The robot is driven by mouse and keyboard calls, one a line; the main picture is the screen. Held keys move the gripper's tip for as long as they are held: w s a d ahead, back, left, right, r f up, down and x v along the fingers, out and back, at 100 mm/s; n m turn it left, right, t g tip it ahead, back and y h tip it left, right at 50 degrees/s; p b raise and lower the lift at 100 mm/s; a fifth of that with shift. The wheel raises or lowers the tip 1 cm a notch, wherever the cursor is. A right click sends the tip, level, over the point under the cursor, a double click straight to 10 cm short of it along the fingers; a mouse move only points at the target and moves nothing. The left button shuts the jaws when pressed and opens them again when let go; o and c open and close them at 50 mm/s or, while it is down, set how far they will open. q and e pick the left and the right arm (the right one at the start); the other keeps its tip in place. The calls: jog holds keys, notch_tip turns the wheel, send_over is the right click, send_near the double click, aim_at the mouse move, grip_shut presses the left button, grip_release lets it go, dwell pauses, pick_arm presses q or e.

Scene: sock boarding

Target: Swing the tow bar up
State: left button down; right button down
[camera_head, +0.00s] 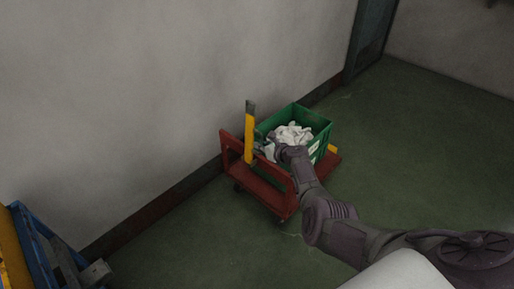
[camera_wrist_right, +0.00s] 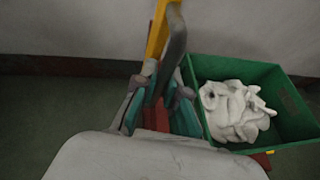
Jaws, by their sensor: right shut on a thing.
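The yellow tow bar (camera_head: 249,138) stands close to upright at the near left end of a red cart (camera_head: 267,192), its dark grip (camera_head: 251,107) uppermost. In the right wrist view the yellow bar (camera_wrist_right: 157,36) runs down from the top edge to between the fingers. My right gripper (camera_wrist_right: 160,98) is shut on the tow bar, below its grip; the exact contact is partly hidden. In the head view this gripper (camera_head: 273,147) reaches across the cart, its fingers hard to make out. My left gripper is not in view.
A green crate (camera_head: 322,133) of white socks (camera_head: 292,133) sits on the cart, right beside my right gripper. A grey wall (camera_head: 150,90) runs close behind the cart. A blue and yellow object (camera_head: 30,240) stands at lower left. Green floor (camera_head: 430,130) is free to the right.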

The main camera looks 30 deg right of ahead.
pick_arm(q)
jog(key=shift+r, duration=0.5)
pick_arm(e)
jog(key=shift+w+d+f+m, duration=0.1)
jog(key=shift+w+d+m, duration=0.1)
jog(key=shift+d+m, duration=0.3)
jog(key=shift+d, duration=0.15)
jog(key=c, duration=1.2)
grip_release()
jog(key=shift+s, duration=0.1)
jog(key=shift+s+d, duration=0.2)
jog(key=shift+s, duration=0.2)
jog(key=v, duration=1.1)
jog(key=shift+w+r, duration=0.2)
jog(key=shift+r, duration=0.1)
